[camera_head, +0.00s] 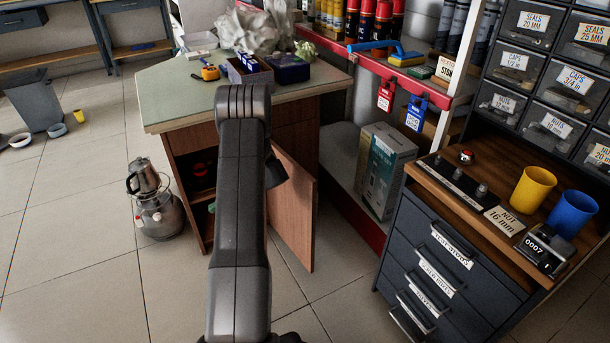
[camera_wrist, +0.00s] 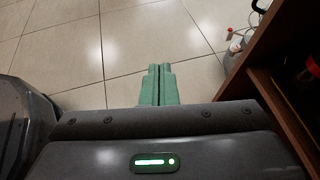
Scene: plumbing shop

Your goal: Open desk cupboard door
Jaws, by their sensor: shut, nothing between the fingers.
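The desk (camera_head: 190,105) has a pale green top and a brown wooden body. Its cupboard door (camera_head: 293,210) stands swung open, angled out toward the right side. The cupboard opening (camera_head: 188,160) shows dark shelves with some red items inside, partly hidden behind my arm. My gripper (camera_wrist: 160,70) has green fingers pressed together with nothing between them, over the tiled floor. In the wrist view a brown wooden edge of the cupboard (camera_wrist: 262,55) is to the right of the fingers, apart from them. In the head view my arm hides most of the gripper.
A metal kettle on a small gas bottle (camera_head: 158,205) stands on the floor left of the desk. A box (camera_head: 384,165) sits on a low shelf to the right. A dark drawer cabinet (camera_head: 440,265) stands at the right front. The floor at left is mostly clear.

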